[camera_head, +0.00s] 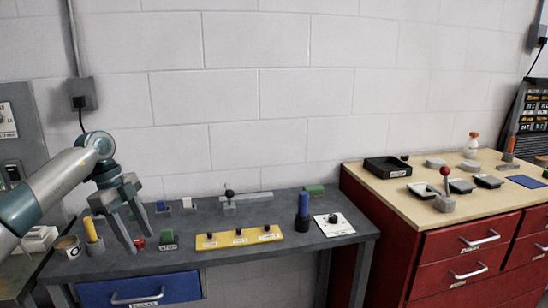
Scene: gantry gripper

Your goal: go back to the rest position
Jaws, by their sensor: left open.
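My left gripper (134,226) comes in from the left, above the left part of the grey bench (290,254). Its two fingers point down and to the right, spread apart, with nothing between them. Its arm crosses the left edge of the view. Small things on the bench show around and behind the fingers, and I cannot tell how far above them the fingertips are. My right gripper does not show.
On the bench stand a yellow panel (238,240), a blue cylinder (303,207), a white plate with a knob (334,224), a yellow cylinder (91,230) and a cup (68,247). A red cabinet (400,245) with trays stands right. A wall (300,90) closes the back.

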